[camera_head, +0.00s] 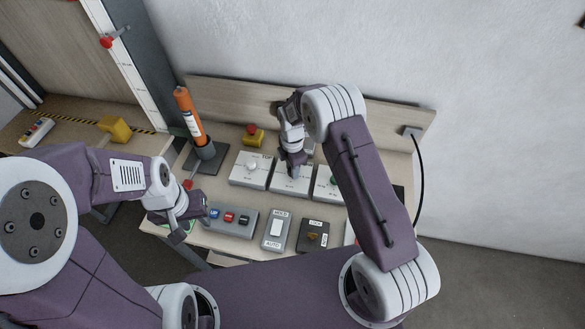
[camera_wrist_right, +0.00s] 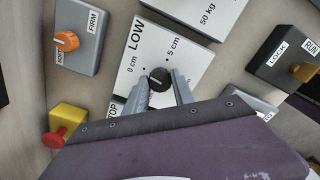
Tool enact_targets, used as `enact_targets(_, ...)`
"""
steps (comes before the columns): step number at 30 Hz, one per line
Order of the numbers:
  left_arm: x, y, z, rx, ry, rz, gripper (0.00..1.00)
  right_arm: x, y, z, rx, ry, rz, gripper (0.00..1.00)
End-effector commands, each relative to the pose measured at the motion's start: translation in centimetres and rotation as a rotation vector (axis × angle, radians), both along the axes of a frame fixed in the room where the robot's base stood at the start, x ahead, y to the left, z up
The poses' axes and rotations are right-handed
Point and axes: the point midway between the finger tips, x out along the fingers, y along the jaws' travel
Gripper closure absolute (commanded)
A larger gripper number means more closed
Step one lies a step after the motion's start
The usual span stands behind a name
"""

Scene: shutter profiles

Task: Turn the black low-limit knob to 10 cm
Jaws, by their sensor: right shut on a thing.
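The black low-limit knob (camera_wrist_right: 158,79) sits on a white plate (camera_wrist_right: 181,55) marked LOW, with 0 cm and 5 cm labels in the right wrist view. A 10 cm label does not show there. My right gripper (camera_wrist_right: 160,86) is shut on the knob, one finger on each side. The light pointer mark on the knob is too small to read surely. In the head view my right gripper (camera_head: 292,168) is over the middle white plate (camera_head: 292,184) and hides the knob. My left gripper (camera_head: 185,224) is near the button panel; its jaw opening is unclear.
A yellow-and-red stop button (camera_head: 253,135) and an orange tool in a dark holder (camera_head: 205,149) stand behind left. A grey button panel (camera_head: 232,221), HOLD/AUTO switch (camera_head: 276,230) and LOCK switch (camera_head: 313,236) lie in front. Other knob plates flank the middle one.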

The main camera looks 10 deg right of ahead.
Motion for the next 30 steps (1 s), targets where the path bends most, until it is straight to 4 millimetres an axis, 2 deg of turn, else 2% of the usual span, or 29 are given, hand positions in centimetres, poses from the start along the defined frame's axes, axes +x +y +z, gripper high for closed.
enact_targets(30,0.0,0.0,-1.6,0.0,0.0,0.0,0.64,0.3,0.1,0.3,0.003,-0.009,-0.952,1.0)
